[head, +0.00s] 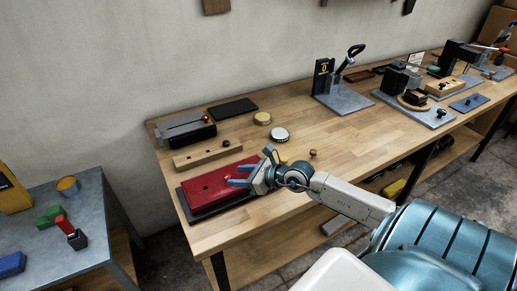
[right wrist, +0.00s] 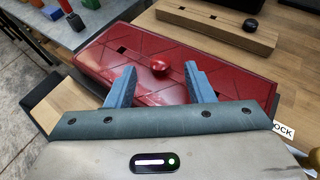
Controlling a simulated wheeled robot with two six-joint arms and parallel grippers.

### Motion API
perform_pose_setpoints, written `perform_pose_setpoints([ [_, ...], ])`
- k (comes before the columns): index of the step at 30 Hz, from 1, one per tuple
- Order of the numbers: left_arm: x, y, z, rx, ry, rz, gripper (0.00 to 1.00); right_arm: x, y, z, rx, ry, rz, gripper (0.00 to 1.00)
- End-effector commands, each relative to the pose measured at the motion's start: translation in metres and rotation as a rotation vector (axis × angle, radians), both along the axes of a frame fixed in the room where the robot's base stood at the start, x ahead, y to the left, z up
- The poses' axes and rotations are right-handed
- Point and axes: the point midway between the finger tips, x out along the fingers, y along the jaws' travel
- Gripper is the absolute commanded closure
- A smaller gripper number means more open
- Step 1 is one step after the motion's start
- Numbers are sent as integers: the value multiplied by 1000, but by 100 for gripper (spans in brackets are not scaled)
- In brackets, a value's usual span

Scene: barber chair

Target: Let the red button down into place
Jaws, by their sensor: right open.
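A red panel (head: 207,184) lies on a dark base at the near left end of the wooden bench. It also shows in the right wrist view (right wrist: 105,55), with grooved lines and small square holes. The round red button (right wrist: 159,67) is on the panel, between my right gripper's fingertips. My right gripper (right wrist: 160,78) is open, with a blue finger on each side of the button and visible gaps. In the head view, my right gripper (head: 239,177) is low over the panel's right end, and the button cannot be made out there. My left gripper is not in view.
A wooden block with a knob (head: 207,154) lies just behind the panel. A grey side table (head: 95,215) holds coloured pieces. The bench middle is mostly clear.

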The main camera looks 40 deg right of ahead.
Motion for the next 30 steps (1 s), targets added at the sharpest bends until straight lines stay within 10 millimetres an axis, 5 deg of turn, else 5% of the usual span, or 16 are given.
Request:
perform_pose_setpoints([
  [15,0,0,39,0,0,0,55,-56,-24,29,-2,4,-1,52],
  [30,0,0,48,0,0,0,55,-68,-29,30,0,0,0,52],
])
